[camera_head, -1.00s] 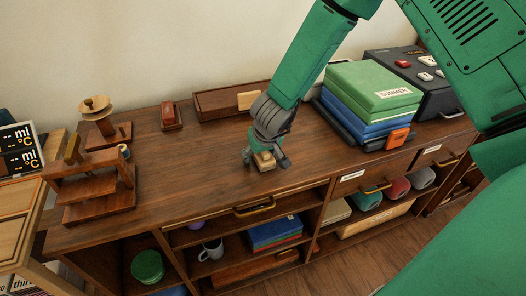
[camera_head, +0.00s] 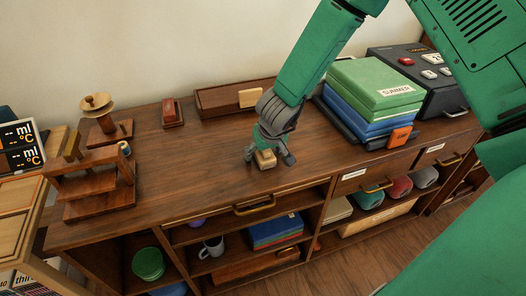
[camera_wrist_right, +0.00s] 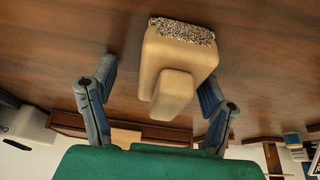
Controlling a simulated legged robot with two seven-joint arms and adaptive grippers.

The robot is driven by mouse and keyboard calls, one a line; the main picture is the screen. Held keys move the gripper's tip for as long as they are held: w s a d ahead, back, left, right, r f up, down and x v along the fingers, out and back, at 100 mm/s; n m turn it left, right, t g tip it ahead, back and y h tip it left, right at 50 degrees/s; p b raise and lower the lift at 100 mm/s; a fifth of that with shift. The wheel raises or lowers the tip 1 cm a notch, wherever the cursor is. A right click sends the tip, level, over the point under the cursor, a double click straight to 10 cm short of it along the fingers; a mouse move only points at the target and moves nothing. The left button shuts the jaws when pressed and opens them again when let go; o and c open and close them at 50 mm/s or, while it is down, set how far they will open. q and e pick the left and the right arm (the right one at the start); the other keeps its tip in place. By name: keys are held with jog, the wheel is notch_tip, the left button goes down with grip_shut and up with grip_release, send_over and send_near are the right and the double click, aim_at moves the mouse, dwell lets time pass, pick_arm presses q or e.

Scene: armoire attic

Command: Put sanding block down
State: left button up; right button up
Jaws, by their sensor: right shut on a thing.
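The sanding block (camera_head: 265,159) is a small pale tan block with a raised grip; in the right wrist view (camera_wrist_right: 178,62) a rough, speckled grey face shows at its upper end. My right gripper (camera_head: 268,154) points down at the front middle of the wooden cabinet top (camera_head: 215,165) and is shut on the block. In the right wrist view its two blue-grey fingers (camera_wrist_right: 155,105) stand on either side of the block. The block is at or just above the wood; I cannot tell whether it touches. My left gripper is not in view.
Stacked green and blue boxes (camera_head: 372,95) and a dark case (camera_head: 425,75) stand right of my arm. A wooden tray (camera_head: 222,103) and a small red-brown block (camera_head: 172,112) lie behind. A wooden stand (camera_head: 92,185) is at left. The top left of the gripper is clear.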

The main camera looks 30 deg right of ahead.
jog(key=shift+s+d+f+b, duration=0.15)
jog(key=shift+f+b, duration=0.1)
jog(key=shift+b, duration=0.05)
jog(key=a+p+v, duration=0.1)
jog(key=p+v, duration=0.4)
jog(key=v, duration=1)
jog(key=shift+n+g+h, duration=0.4)
jog(key=shift+g, duration=0.2)
jog(key=s+f, duration=0.1)
jog(key=f, duration=0.1)
jog(key=s+d+f, duration=0.1)
jog(key=s+f, duration=0.1)
jog(key=f, duration=0.1)
jog(key=s+d+f, duration=0.1)
jog(key=s+f, duration=0.1)
jog(key=shift+s+d+f, duration=0.1)
jog(key=shift+s+f, duration=0.05)
jog(key=shift+f, duration=0.25)
jog(key=s+a+f+n+g+y, duration=0.1)
jog(key=s+a+f, duration=0.1)
jog(key=s+f, duration=0.4)
jog(key=s+a+f+n+g, duration=0.1)
jog(key=s+f, duration=0.6)
jog(key=s, duration=0.7)
jog(key=shift+a+g+y, duration=0.3)
jog(key=shift+a+y, duration=0.1)
jog(key=shift+o, duration=0.5)
jog(key=shift+w, duration=0.2)
